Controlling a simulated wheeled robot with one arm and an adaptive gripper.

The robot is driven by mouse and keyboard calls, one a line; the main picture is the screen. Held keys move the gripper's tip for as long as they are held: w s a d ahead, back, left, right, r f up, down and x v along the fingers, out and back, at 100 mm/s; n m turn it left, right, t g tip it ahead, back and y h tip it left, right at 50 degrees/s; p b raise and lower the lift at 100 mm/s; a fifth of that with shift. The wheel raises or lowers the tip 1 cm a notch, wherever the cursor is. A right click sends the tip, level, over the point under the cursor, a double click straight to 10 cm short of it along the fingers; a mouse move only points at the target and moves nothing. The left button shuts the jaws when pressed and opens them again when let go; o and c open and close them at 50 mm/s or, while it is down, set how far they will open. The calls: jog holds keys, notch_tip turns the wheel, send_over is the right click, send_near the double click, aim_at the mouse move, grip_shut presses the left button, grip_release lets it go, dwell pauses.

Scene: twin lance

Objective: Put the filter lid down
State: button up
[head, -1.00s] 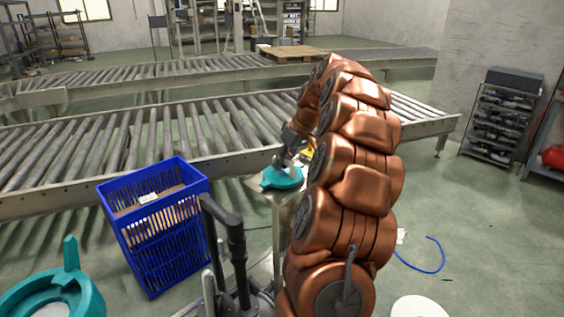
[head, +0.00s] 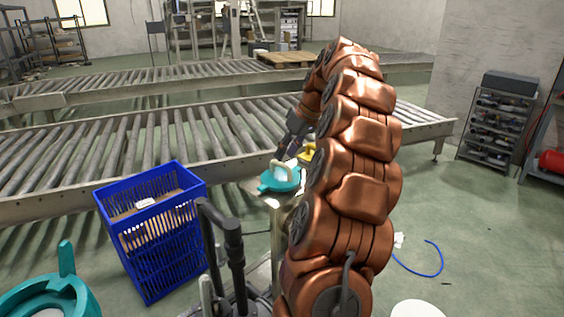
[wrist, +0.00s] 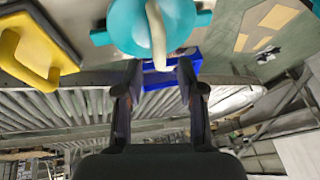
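The filter lid is a teal disc (head: 280,182) with a cream arched handle (head: 283,166). It rests on a small stand beside the conveyor. In the wrist view the lid (wrist: 130,22) is at the top middle, with its handle (wrist: 157,35) pointing towards my gripper. My gripper (wrist: 159,68) is open and empty, its two fingers apart on either side of the handle's near end without visibly touching it. In the head view my gripper (head: 283,155) is just above the handle, small and partly shadowed.
A yellow-handled piece (wrist: 30,50) lies beside the lid, partly hidden by my arm in the head view (head: 306,155). A blue crate (head: 160,240) stands left of the stand. A teal ring-shaped part (head: 85,298) is at the lower left. Roller conveyors (head: 150,135) run behind.

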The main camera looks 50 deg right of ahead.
jog(key=v, duration=0.7)
jog(key=shift+b, duration=0.35)
jog(key=shift+a, duration=0.1)
jog(key=a+f+n+g+y, duration=0.1)
jog(key=a+f+g, duration=0.2)
jog(key=a, duration=2.1)
jog(key=s+a+f+g+h, duration=0.2)
jog(key=s+a+f, duration=0.8)
jog(key=s+a, duration=0.4)
jog(key=s+a+f+g+h, duration=0.1)
jog(key=s+f, duration=0.6)
jog(key=s, duration=0.4)
jog(key=shift+s+a+f, duration=0.3)
jog(key=shift+s+a, duration=0.05)
